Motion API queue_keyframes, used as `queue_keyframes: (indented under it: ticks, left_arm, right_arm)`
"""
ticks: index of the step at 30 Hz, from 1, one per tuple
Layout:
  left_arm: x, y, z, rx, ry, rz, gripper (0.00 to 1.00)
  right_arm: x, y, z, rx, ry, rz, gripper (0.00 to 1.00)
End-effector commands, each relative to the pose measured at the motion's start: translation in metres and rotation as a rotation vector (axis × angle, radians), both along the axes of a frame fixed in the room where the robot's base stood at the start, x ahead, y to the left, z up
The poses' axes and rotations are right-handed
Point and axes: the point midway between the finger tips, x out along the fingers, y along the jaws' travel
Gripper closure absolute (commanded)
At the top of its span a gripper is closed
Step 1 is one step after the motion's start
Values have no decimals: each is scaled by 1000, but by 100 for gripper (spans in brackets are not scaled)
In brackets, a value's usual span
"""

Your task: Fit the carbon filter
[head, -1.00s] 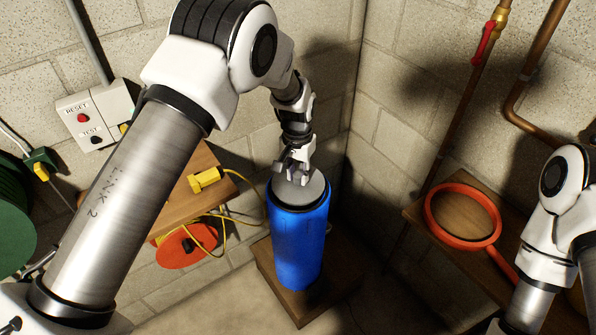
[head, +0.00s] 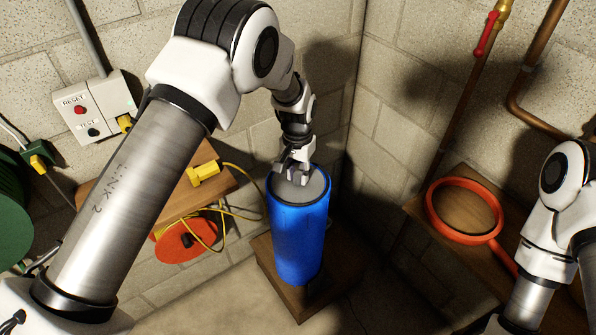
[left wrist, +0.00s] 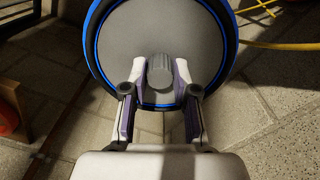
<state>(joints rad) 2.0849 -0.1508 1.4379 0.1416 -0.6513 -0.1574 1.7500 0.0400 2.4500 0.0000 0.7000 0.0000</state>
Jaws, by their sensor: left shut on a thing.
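A tall blue cylinder (head: 297,245) stands upright in the head view. A grey round lid (head: 316,184) lies at its top, inside the dark rim. In the left wrist view the lid (left wrist: 160,30) fills the top middle, ringed by a blue edge. A short grey knob (left wrist: 160,73) sticks up from the lid. My left gripper (head: 294,172) reaches down over the lid from above. Its fingers (left wrist: 160,95) are shut on the knob, one on each side. My right gripper is out of the picture. I cannot make out a separate carbon filter.
The cylinder stands on a low wooden base (head: 268,262) near the wall corner. A wooden shelf (head: 222,181) with a yellow connector (head: 204,174) and cable is left behind. An orange ring-shaped tool (head: 432,215) lies on the right shelf. A reset box (head: 90,112) hangs on the wall.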

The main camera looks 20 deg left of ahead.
Motion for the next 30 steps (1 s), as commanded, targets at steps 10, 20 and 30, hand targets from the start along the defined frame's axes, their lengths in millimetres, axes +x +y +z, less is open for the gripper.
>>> queue_keyframes:
  ticks: [10,20,30]
  left_arm:
    - [1,0,-8,0,-2,0,100]
    - [1,0,-17,0,-2,0,100]
    - [1,0,-25,0,-2,0,100]
  right_arm:
    - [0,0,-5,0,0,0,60]
    - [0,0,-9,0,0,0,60]
    - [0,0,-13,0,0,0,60]
